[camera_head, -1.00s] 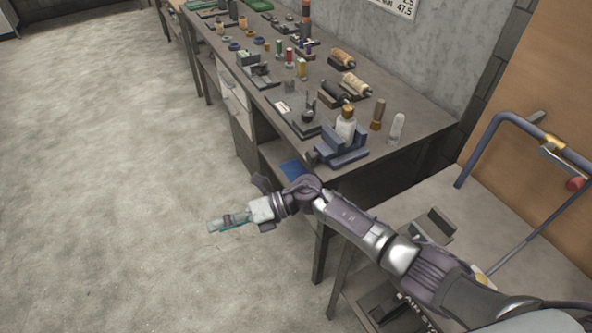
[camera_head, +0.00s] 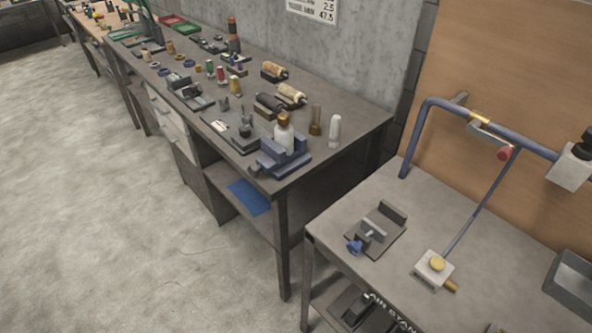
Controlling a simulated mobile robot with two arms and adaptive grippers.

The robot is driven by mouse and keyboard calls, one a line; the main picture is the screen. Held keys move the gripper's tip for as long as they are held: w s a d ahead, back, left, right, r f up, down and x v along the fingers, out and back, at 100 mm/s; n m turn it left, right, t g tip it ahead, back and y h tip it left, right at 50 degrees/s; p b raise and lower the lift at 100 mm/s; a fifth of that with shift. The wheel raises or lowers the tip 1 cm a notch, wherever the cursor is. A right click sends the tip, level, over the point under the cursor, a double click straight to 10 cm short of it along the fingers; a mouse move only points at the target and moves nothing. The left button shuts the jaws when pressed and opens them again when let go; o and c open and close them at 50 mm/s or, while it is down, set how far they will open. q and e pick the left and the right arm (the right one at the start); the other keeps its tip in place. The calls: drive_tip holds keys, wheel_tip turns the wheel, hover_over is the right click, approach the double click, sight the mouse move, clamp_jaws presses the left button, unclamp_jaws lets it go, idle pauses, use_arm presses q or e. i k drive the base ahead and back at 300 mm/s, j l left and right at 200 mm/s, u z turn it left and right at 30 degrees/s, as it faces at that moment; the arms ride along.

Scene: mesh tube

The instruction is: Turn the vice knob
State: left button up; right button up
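A small dark vice (camera_head: 386,217) sits on the grey table at the lower right, with a light screw bar between its jaws. Its blue knob (camera_head: 354,247) faces the table's near left edge. A second, blue vice (camera_head: 296,163) stands at the near corner of the long workbench, with a white bottle (camera_head: 284,135) at its jaws. A small dark end piece of this vice, perhaps its knob, points left and is too small to make out. Neither of my grippers shows in this view.
The long workbench (camera_head: 345,130) carries spools, rolls and small tools. On the right table (camera_head: 330,226), a blue tube frame (camera_head: 404,140) rises behind the dark vice. A white block with a yellow knob (camera_head: 435,268) and a grey tray (camera_head: 575,285) stand nearby. Floor at left is clear.

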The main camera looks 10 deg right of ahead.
sight(254, 171)
drive_tip(key=i+j+z, duration=0.1)
drive_tip(key=z, duration=0.35)
drive_tip(key=i+j+z, duration=0.1)
drive_tip(key=z, duration=0.35)
drive_tip(key=j+z, duration=0.15)
drive_tip(key=z, duration=0.25)
drive_tip(key=i+j+z, duration=0.1)
drive_tip(key=z, duration=0.35)
drive_tip(key=j+z, duration=0.25)
drive_tip(key=z, duration=0.2)
drive_tip(key=j+z, duration=0.15)
drive_tip(key=z, duration=0.3)
